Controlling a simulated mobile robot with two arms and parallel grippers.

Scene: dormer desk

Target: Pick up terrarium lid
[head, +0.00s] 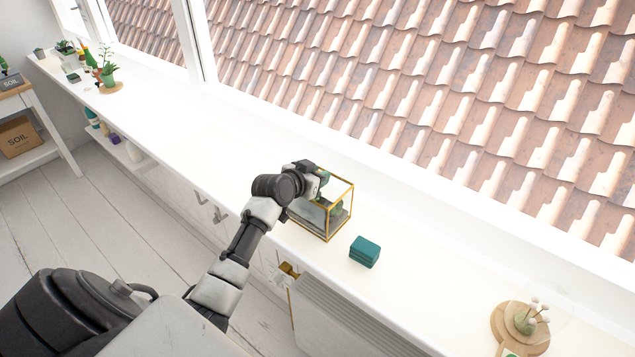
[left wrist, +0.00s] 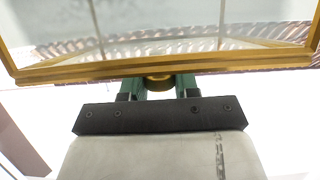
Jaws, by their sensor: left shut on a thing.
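The terrarium (head: 338,217) is a glass box with thin gold edges, standing on the white sill counter, with something dark and green inside. My left gripper (head: 325,173) is at its top, and my wrist partly hides the box. In the left wrist view, the terrarium lid (left wrist: 160,68) is a clear pane with a gold frame. The left gripper's green fingers (left wrist: 158,86) are shut on a small gold part at the lid's edge. I cannot tell whether the lid rests on the box or is raised. My right gripper is not in view.
A teal box (head: 365,251) sits right of the terrarium. A vase with white buds (head: 525,319) stands on a round wooden board at the lower right. Potted plants (head: 107,72) stand at the far left end. The window runs along the back; the counter left of the terrarium is clear.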

